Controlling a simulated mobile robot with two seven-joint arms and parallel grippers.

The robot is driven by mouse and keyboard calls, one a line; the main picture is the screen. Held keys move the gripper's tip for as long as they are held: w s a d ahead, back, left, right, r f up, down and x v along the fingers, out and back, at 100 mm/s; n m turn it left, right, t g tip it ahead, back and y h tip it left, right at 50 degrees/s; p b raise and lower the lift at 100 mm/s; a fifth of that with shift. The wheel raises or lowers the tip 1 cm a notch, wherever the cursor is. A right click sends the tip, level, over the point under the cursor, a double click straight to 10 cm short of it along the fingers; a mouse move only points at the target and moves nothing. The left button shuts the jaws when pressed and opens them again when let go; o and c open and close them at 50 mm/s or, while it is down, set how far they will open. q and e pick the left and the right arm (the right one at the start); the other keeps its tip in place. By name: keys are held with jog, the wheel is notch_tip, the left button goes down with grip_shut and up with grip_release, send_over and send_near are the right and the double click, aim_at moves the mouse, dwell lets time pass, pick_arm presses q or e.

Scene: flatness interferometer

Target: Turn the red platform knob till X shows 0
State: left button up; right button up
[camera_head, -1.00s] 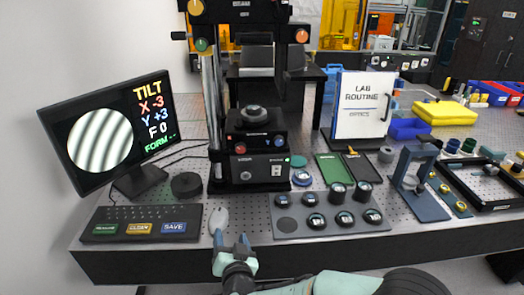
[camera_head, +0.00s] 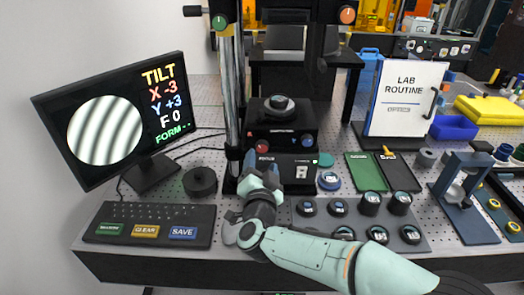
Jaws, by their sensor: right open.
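The red platform knob (camera_head: 262,146) is on the front of the black platform (camera_head: 285,138), left of the blue knob (camera_head: 307,140). My right gripper (camera_head: 262,168) is open, its fingers pointing at the instrument just below the red knob. Nothing shows between the fingers, and I cannot tell whether they touch the instrument. The gripper hides part of the instrument's lower front. The monitor (camera_head: 112,122) reads TILT, X -3, Y +3, F 0 and FORM with dashes, beside a disc of curved, slanting fringes. My left gripper is not in view.
A keyboard (camera_head: 150,212) with green, yellow and blue keys lies at the front left. A black puck (camera_head: 200,182) stands behind it. A grey tray (camera_head: 400,242) of round optics lies under and beside my right forearm. A LAB ROUTINE board (camera_head: 405,100) stands at the right.

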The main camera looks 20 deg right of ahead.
aim_at(262, 149)
jog(key=x, duration=0.5)
jog(key=shift+w, duration=0.25)
jog(key=c, duration=1)
